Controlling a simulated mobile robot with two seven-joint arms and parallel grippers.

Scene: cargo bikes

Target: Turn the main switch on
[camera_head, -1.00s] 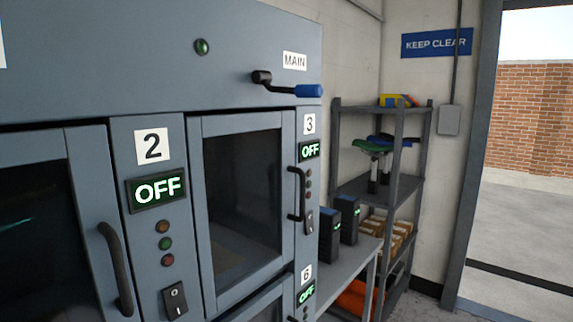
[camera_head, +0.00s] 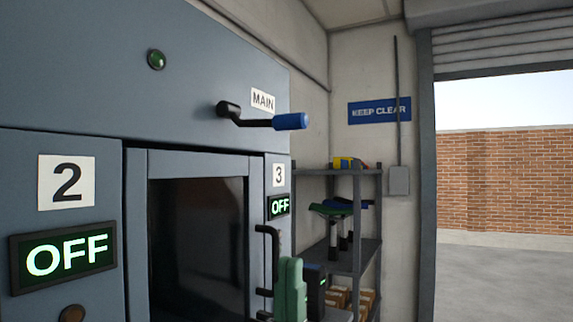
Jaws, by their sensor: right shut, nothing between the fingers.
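The main switch (camera_head: 290,121) is a black lever with a blue grip on the upper panel of the grey cabinet. It points to the right, close to level, under the white MAIN label (camera_head: 263,99). A round green lamp (camera_head: 156,59) sits to its upper left and looks dim. My right gripper (camera_head: 291,272) shows as green shut fingers at the bottom, well below the lever and apart from it. It is in front of the door 3 area and holds nothing. My left gripper is out of view.
Display 2 (camera_head: 70,256) and display 3 (camera_head: 279,206) read OFF. A dark door handle (camera_head: 266,262) stands just left of my right gripper. A grey shelf rack (camera_head: 357,215) is behind to the right. The space right of the lever is open.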

